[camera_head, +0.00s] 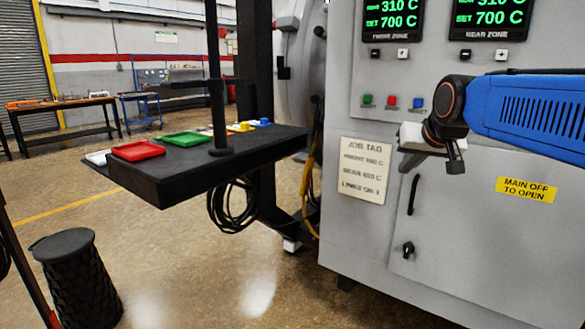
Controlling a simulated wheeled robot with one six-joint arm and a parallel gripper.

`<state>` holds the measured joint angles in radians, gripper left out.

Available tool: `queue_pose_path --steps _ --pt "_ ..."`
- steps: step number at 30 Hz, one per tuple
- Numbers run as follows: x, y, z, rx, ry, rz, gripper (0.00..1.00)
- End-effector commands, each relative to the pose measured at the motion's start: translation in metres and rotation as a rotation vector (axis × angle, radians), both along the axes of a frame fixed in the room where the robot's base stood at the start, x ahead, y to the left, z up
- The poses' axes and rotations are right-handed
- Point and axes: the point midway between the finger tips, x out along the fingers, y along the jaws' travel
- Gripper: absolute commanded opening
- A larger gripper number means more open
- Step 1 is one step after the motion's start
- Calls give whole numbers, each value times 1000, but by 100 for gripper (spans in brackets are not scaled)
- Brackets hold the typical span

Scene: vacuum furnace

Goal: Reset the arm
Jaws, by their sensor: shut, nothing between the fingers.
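My arm reaches in from the right edge with a blue link and a dark wrist joint. My gripper (455,166) is at its end, in front of the grey furnace cabinet (370,240), right of the job tag and below the push buttons. The fingers look small and close together, shut and empty. I cannot tell whether the gripper touches the cabinet.
A black shelf (230,172) at centre left bears a red tray (138,150), a green tray (185,138) and small coloured pieces. The cabinet has a job tag (362,170) and door handle (412,194). A black bin (78,280) stands lower left. Floor between is clear.

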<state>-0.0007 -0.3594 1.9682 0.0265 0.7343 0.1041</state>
Motion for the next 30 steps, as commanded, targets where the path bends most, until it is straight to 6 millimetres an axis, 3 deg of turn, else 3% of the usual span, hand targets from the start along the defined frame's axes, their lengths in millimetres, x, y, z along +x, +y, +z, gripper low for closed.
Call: queue_pose_path --steps 1,12,18,24,30 --pt "-25 0 -16 -7 27 5 0" --pt "-186 -2 -146 -58 238 56 0" --pt "-256 -4 -208 -79 333 81 0" --pt "-287 -5 -238 -87 379 93 0" --pt "-290 -5 -241 -88 383 95 0"
